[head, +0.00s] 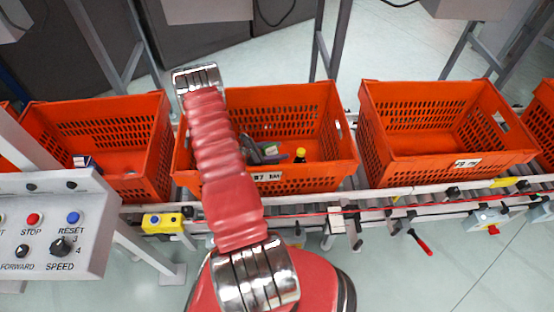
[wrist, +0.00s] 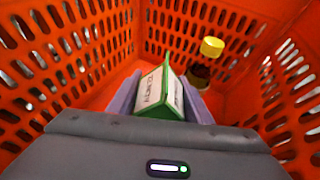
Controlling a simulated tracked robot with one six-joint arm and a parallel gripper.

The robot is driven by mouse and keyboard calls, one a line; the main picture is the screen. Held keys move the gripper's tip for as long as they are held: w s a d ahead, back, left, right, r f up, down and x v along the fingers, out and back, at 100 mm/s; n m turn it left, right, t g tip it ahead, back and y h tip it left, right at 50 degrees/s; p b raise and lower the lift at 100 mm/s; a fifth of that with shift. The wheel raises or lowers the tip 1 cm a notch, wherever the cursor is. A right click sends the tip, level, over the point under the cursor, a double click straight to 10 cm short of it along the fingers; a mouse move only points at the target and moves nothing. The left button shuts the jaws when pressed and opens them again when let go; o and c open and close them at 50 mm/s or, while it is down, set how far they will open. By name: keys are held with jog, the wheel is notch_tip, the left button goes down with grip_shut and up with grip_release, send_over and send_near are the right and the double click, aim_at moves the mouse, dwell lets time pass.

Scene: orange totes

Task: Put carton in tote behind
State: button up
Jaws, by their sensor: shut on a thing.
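My gripper (head: 272,156) is down inside the middle orange tote (head: 320,177). In the wrist view its two purple fingers (wrist: 160,98) are shut on a green and white carton (wrist: 158,98), which stands tilted between them with printing on its white face. The carton (head: 270,147) shows only as a small piece in the head view, partly hidden by the gripper. A dark bottle with a yellow cap (wrist: 208,56) stands in the same tote, to the right of the carton and apart from it; it also shows in the head view (head: 300,156).
An orange tote (head: 150,180) on the left holds a small dark and white box (head: 84,162). The orange tote (head: 400,172) on the right looks empty. The totes stand in a row on a roller conveyor (head: 375,205). A control panel (head: 60,225) is at the lower left.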

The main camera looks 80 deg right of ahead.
jog(key=shift+f, duration=2.05)
jog(key=o, duration=1.5)
jog(key=shift+f, duration=0.15)
jog(key=v, duration=0.7)
jog(key=shift+w+a, duration=0.15)
jog(key=shift+a, duration=0.05)
jog(key=shift+r, duration=0.25)
